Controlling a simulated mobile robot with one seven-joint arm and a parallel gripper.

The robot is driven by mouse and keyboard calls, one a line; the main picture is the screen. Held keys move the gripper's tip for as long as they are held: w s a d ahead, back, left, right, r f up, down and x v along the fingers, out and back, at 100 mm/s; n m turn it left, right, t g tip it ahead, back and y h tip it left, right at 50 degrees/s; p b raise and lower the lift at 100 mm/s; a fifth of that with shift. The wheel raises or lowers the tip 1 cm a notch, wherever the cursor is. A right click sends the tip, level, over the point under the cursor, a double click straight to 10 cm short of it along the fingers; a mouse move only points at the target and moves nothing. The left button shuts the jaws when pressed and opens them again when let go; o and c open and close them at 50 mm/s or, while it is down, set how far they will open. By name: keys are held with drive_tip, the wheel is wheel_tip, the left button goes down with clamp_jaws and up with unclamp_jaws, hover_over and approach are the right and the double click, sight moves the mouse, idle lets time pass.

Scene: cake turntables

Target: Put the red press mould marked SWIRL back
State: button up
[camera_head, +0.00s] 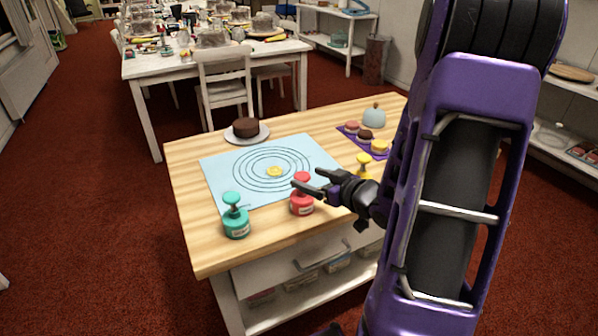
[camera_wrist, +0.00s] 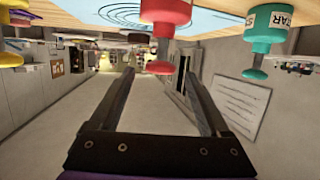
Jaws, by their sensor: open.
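The red press mould (camera_head: 302,207) stands upright on the wooden table near its front edge, by the blue mat's near side. Its knob overlaps my gripper's fingertips in the head view, and its label is too small to read. My gripper (camera_head: 305,176) is open, reaching in from the right. In the wrist view, which looks upside down, the red mould (camera_wrist: 165,12) hangs from the top edge, its knob lying ahead of and between the tips of my open gripper (camera_wrist: 159,71). Nothing is visibly held.
A teal mould (camera_head: 236,222), marked STAR in the wrist view (camera_wrist: 266,28), stands left of the red one. A yellow mould (camera_head: 364,163) is partly hidden behind my gripper. A chocolate cake (camera_head: 246,127) stands behind.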

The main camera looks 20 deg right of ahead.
drive_tip(key=v, duration=0.5)
drive_tip(key=shift+s+p, duration=0.2)
drive_tip(key=shift+p, duration=0.15)
